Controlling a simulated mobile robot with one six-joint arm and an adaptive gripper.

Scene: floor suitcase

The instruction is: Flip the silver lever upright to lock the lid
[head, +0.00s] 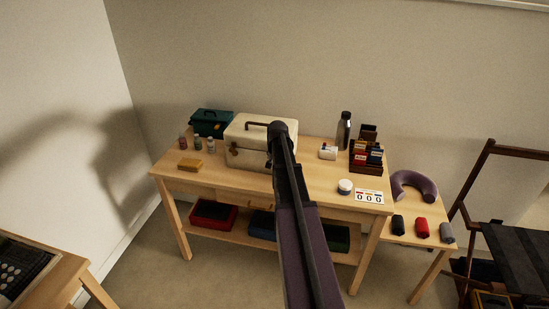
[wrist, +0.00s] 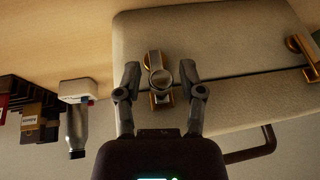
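The cream case (head: 237,133) stands on the wooden table, lid closed; it also fills much of the wrist view (wrist: 235,35). In the wrist view, which looks upside down, the silver lever (wrist: 160,78) lies across the lid seam. Its rounded end points toward the table, away from the lid handle (wrist: 255,148). A brass plate (wrist: 161,101) sits at its lid end. My gripper (wrist: 160,68) is open, with one finger on each side of the lever and visible gaps; touch cannot be told.
A second brass latch (wrist: 301,47) is at the right in the wrist view. A steel bottle (head: 344,130), a white box (head: 328,152) and a dark organizer (head: 366,165) stand right of the case. A teal box (head: 211,122) and small bottles stand left.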

